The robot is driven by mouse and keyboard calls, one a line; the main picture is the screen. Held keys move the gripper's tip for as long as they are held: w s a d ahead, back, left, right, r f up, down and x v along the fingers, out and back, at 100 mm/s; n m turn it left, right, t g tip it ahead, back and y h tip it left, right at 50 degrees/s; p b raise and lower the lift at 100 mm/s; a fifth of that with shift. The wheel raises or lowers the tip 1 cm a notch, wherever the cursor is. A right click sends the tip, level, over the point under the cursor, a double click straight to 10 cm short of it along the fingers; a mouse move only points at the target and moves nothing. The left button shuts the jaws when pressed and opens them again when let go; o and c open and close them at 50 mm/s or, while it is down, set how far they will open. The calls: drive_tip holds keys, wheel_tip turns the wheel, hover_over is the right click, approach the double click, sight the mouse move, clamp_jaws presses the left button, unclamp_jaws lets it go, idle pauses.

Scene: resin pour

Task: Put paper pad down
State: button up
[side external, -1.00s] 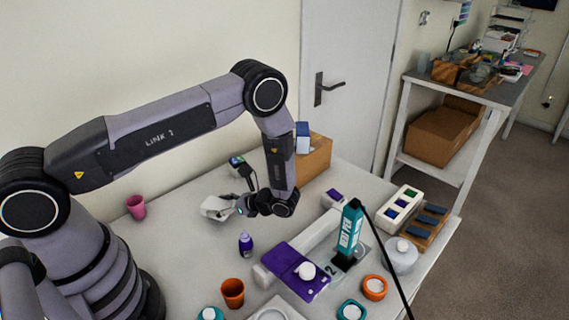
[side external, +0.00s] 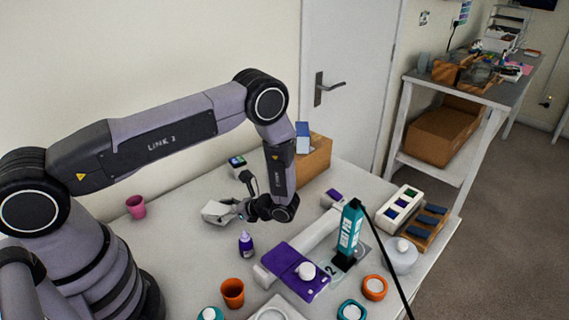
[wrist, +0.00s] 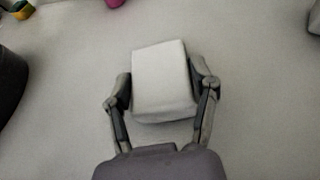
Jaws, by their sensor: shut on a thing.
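The paper pad (side external: 216,211) is a thick white block. My gripper (side external: 238,208) is shut on it, low over the white table, left of the cardboard box. In the wrist view the pad (wrist: 160,78) sits between the two fingers of my gripper (wrist: 163,92), one on each long side. Bare table surrounds it there. I cannot tell whether its underside touches the table.
A purple bottle (side external: 246,243) stands just in front of the pad. A pink cup (side external: 136,207) is to the left and an orange cup (side external: 232,292) in front. A cardboard box (side external: 314,160) stands behind.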

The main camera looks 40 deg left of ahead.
drive_tip(key=shift+f, duration=0.3)
drive_tip(key=o, duration=0.9)
